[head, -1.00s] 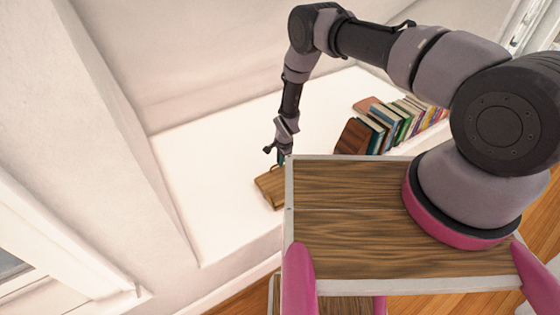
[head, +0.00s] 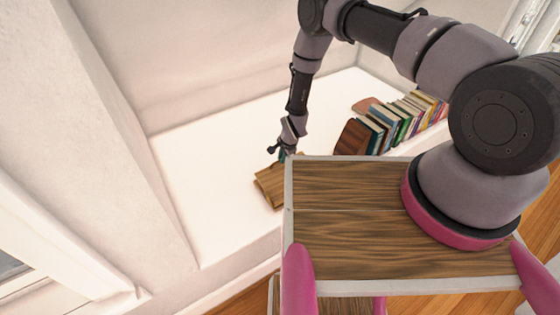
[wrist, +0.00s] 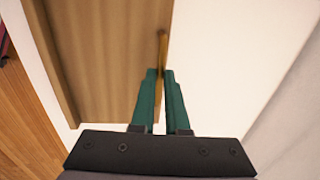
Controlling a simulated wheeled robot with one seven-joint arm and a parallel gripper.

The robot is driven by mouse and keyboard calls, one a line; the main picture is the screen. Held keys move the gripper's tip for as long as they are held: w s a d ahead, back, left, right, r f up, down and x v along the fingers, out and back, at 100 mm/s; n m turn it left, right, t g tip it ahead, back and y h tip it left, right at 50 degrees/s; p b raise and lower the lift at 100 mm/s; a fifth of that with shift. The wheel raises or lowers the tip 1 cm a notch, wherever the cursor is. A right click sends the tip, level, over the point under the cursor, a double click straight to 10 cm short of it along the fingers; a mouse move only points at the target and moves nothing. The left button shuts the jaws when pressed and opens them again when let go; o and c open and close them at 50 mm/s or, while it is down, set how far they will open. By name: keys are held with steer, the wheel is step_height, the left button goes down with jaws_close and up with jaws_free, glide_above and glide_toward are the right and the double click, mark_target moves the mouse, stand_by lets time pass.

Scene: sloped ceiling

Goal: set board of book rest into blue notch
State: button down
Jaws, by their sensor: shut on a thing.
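The wooden book rest (head: 269,187) sits on the white surface, partly hidden by the deck in front of it in the head view. In the wrist view a broad brown wooden panel (wrist: 105,60) of it fills the upper left. My gripper (wrist: 160,76) has its teal fingers closed on a thin brown board (wrist: 162,45), seen nearly edge-on beside the panel's right edge. In the head view my gripper (head: 283,153) is at the far edge of the book rest. I cannot tell whether board and panel touch. No blue notch can be made out.
A row of books (head: 400,120) stands to the right of the book rest, with a dark brown block (head: 352,137) at its near end. The white surface (head: 205,165) is clear to the left. A wall rises behind.

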steer(key=shift+s+d+r, duration=0.5)
steer(key=shift+s+r, duration=0.2)
steer(key=shift+s, duration=0.1)
steer(key=shift+s+d, duration=0.1)
steer(key=shift+s, duration=0.15)
steer(key=c, duration=0.9)
jaws_free()
steer(key=shift+w, duration=0.1)
steer(key=shift+w, duration=0.1)
steer(key=shift+r, duration=0.15)
steer(key=shift+r, duration=0.25)
steer(key=v, duration=1)
steer(key=shift+r, duration=0.1)
